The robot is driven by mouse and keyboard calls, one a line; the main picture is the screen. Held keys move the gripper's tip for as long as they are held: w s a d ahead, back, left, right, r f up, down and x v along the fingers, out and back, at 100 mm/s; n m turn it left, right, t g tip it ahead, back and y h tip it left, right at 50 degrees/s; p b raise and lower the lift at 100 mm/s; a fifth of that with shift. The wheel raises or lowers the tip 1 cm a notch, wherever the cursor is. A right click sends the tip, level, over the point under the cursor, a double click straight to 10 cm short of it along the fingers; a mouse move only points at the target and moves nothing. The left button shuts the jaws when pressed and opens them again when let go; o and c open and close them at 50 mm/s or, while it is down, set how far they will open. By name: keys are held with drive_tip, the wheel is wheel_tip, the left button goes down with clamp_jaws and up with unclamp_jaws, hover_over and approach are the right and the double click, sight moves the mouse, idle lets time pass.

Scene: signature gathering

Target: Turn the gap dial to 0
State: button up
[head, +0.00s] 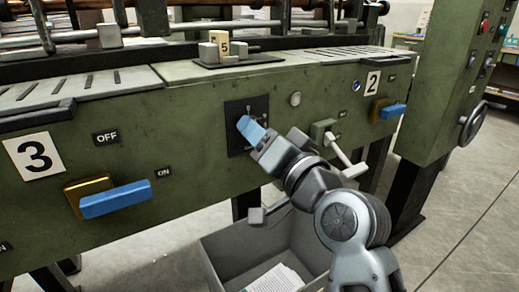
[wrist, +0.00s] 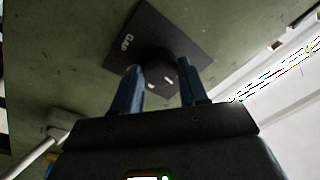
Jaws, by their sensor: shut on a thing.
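The gap dial (wrist: 158,58) is a dark round knob on a black square plate (wrist: 128,30) marked GAP, fixed to the green machine front. In the head view the plate (head: 233,109) shows at the middle of the panel, and the dial is mostly hidden by my gripper. My gripper (head: 250,129) has blue fingers and reaches the plate from the lower right. In the wrist view its fingers (wrist: 162,80) stand on either side of the dial, shut on it. Small white marks show near the dial between the fingers. The dial's setting cannot be read.
A blue lever (head: 115,199) by the number 3 is at the left; another blue lever (head: 393,111) by the number 2 is at the right. A pale handle (head: 347,163) sits just right of my gripper. A grey bin (head: 224,247) with paper stands below.

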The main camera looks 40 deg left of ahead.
drive_tip(key=shift+f+n+b, duration=0.2)
drive_tip(key=shift+n+b, duration=0.3)
drive_tip(key=shift+n, duration=0.2)
drive_tip(key=shift+r, duration=0.1)
drive_tip(key=o, duration=1.1)
drive_tip(key=shift+c, duration=0.2)
drive_tip(key=p+v, duration=0.1)
drive_tip(key=v, duration=0.6)
drive_tip(key=shift+d, duration=0.35)
drive_tip(key=shift+s, duration=0.1)
